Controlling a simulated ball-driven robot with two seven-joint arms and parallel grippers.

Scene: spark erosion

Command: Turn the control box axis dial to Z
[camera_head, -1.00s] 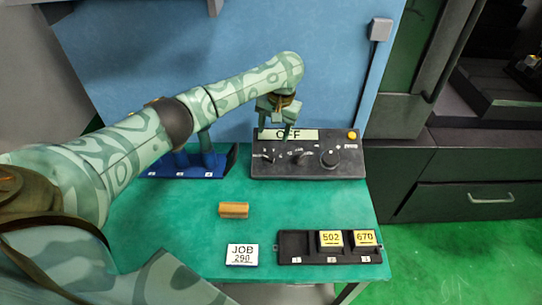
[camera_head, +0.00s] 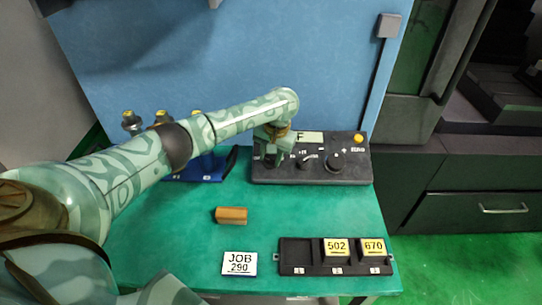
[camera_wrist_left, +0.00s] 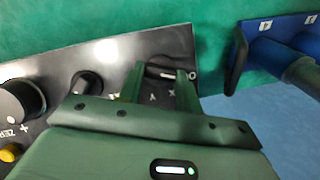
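The black control box (camera_head: 345,173) stands at the back of the green table, with a row of three knobs on its face and a display partly hidden by my arm. My left gripper (camera_head: 271,160) points down over the box's left end. In the left wrist view its two fingers (camera_wrist_left: 160,72) are apart, on either side of the end dial (camera_wrist_left: 163,70), which I take as the axis dial, with X and Y marks beside it. I cannot tell whether they touch it or where it points. My right gripper is not in view.
The middle knob (camera_wrist_left: 86,83), large knob (camera_wrist_left: 20,100) and yellow button (camera_wrist_left: 10,152) lie further along the box. A blue rack (camera_head: 215,172) stands close on its left. A wooden block (camera_head: 231,215), JOB 290 card (camera_head: 239,264) and black tray (camera_head: 307,256) lie in front.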

